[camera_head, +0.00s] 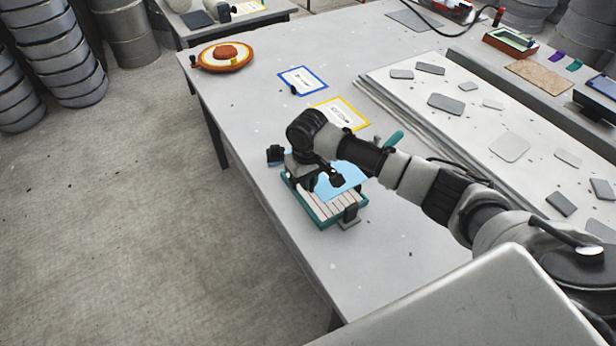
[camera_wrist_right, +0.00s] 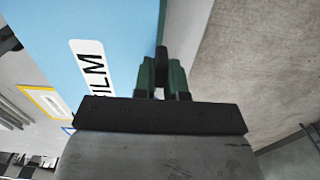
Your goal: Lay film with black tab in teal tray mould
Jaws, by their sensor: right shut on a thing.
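The teal tray mould (camera_head: 319,223) stands on the table below my right gripper, with pale strips showing inside it. My right gripper (camera_head: 316,183) is over the mould's left side, pointing down. A light blue film (camera_head: 347,178) hangs at the gripper and covers the mould's far right part; I cannot tell whether it touches the mould. In the right wrist view the film (camera_wrist_right: 60,35) carries a white FILM label, and the green fingers (camera_wrist_right: 161,75) are shut on its black tab (camera_wrist_right: 161,58). My left gripper is out of view.
Small dark blocks stand beside the mould at its far left (camera_head: 275,154) and near right (camera_head: 350,213). Blue-edged (camera_head: 303,80) and yellow-edged (camera_head: 342,113) sheets lie behind. An orange round mould (camera_head: 225,57) sits at the far left. The table front is clear.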

